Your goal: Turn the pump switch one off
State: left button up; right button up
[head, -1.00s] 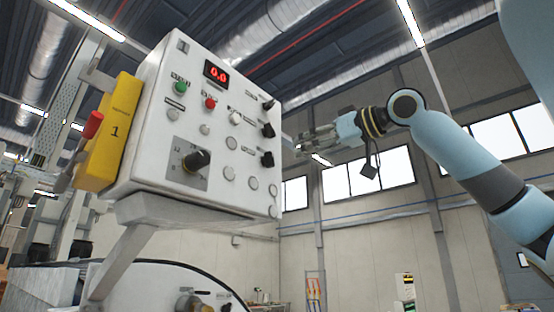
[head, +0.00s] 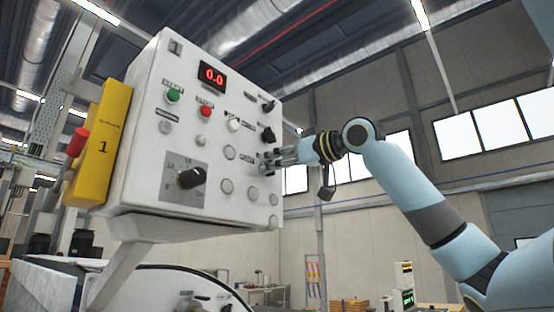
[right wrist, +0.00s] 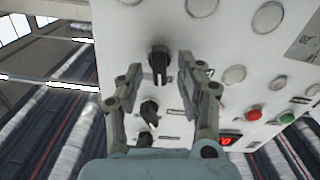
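A white control panel (head: 140,170) carries black rotary switches in a column on its right side: an upper one (head: 268,105), a middle one (head: 267,134) and a lower one. The labels are too small to read, so I cannot tell which is pump switch one. My right gripper (head: 272,158) is at the lower switch and partly covers it. In the right wrist view the picture is turned over, and the lower black switch (right wrist: 159,65) stands between the two open fingertips of my right gripper (right wrist: 160,72). Contact is not clear. My left gripper is not in view.
The panel also has a red 0.0 display (head: 212,76), a green button (head: 173,96), a red button (head: 205,112) and a large black dial (head: 190,178). A yellow box (head: 104,145) with a red handle is on its left side.

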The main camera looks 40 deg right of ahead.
grip_shut()
jog(key=n+p, duration=0.2)
jog(key=n, duration=0.1)
jog(key=shift+n, duration=0.4)
grip_release()
